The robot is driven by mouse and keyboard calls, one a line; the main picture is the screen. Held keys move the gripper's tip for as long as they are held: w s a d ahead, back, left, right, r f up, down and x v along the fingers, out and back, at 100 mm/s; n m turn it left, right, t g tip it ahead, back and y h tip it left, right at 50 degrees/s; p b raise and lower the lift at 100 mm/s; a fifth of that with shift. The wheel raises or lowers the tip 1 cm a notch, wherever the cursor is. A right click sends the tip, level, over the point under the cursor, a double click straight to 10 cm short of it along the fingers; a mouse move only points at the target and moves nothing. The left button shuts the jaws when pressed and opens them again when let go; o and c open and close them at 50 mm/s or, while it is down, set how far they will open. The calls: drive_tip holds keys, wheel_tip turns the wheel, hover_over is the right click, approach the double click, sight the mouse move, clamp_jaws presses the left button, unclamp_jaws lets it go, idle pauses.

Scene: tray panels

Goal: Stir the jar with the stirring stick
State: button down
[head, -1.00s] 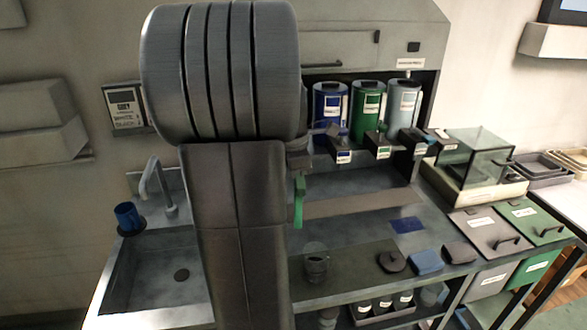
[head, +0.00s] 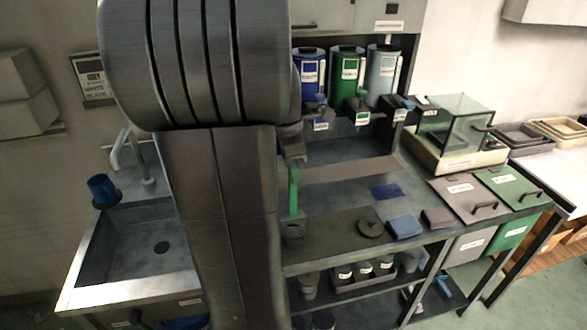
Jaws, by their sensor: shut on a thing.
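The stirring stick (head: 293,188) is green and hangs upright from my gripper (head: 292,158) in the head view. My gripper is shut on its upper end, partly hidden behind my own arm. The jar (head: 293,234) is small and dark grey, standing on the counter near its front edge, just right of my arm. The stick's lower end lines up with the jar's mouth. I cannot tell whether the tip is inside the jar or just above or behind its rim.
Blue, green and grey canisters (head: 347,75) stand behind. A sink (head: 135,255) with a blue cup (head: 103,188) is at left. My arm hides the middle.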

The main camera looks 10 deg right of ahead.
sight(296, 213)
drive_tip(key=shift+f+b, duration=2.5)
drive_tip(key=shift+f, duration=2.25)
drive_tip(key=shift+w, duration=0.1)
